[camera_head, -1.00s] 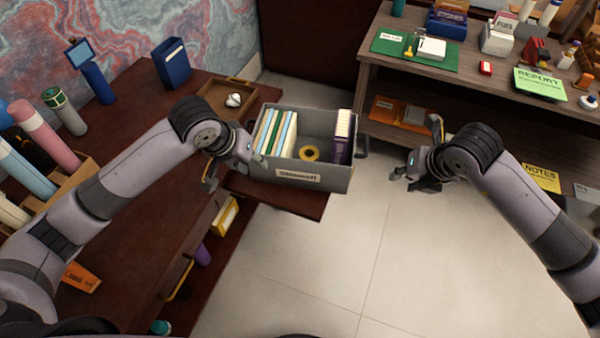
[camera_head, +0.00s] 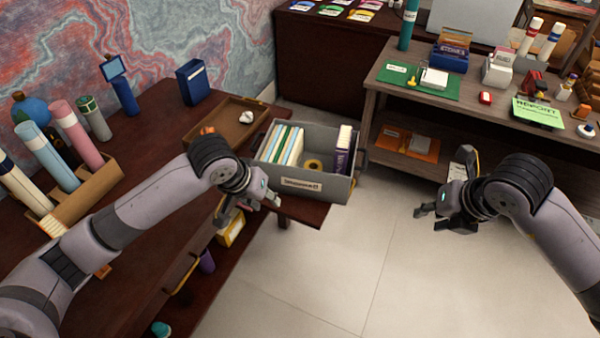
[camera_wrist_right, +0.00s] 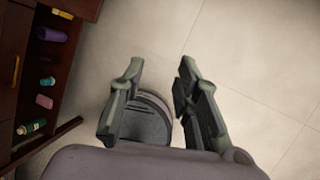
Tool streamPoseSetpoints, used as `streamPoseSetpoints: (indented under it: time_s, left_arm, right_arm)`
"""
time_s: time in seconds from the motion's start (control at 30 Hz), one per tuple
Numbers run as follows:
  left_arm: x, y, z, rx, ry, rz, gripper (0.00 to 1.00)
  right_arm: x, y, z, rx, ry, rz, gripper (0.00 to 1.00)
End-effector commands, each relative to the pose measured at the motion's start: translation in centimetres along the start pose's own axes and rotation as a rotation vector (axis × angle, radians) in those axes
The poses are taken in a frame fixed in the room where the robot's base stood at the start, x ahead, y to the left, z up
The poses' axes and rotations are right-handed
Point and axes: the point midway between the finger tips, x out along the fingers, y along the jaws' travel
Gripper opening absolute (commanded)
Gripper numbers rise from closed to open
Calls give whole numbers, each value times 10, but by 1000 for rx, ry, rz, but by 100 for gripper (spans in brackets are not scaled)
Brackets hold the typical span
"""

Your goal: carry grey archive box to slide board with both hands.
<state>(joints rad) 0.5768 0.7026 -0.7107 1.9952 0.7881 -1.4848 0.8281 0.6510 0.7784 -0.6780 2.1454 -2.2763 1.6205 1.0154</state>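The grey archive box (camera_head: 327,188) stands upright, holding several books or folders (camera_head: 283,145), a dark purple book (camera_head: 342,151) and a yellow ring-shaped item (camera_head: 314,165). It rests over a dark brown board (camera_head: 308,213) that juts from the desk's right side; I take this for the slide board. My left gripper (camera_head: 248,207) is open and empty, in front of the box's left end. My right gripper (camera_head: 431,218) is open and empty, well right of the box over the floor.
The dark desk (camera_head: 150,150) carries a brown tray (camera_head: 222,118), a blue file holder (camera_head: 192,82) and rolled tubes (camera_head: 75,135). A wooden shelf unit (camera_head: 410,112) with stationery stands at the back right. Pale floor (camera_head: 350,270) lies open between them.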

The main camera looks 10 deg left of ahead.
Motion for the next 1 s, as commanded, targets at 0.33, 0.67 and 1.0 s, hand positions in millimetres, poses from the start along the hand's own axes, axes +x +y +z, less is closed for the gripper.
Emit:
streamPoseSetpoints:
  time_s: [0.33,0.67,1.0]
  left_arm:
    - [0,0,0,0,0,0,30]
    - [0,0,0,0,0,0,30]
    - [9,-2,-1,-9,1,5,30]
  right_arm:
    - [-53,1,3,0,-2,0,30]
    - [-57,1,3,0,0,0,30]
    - [-47,9,-2,3,40,46,30]
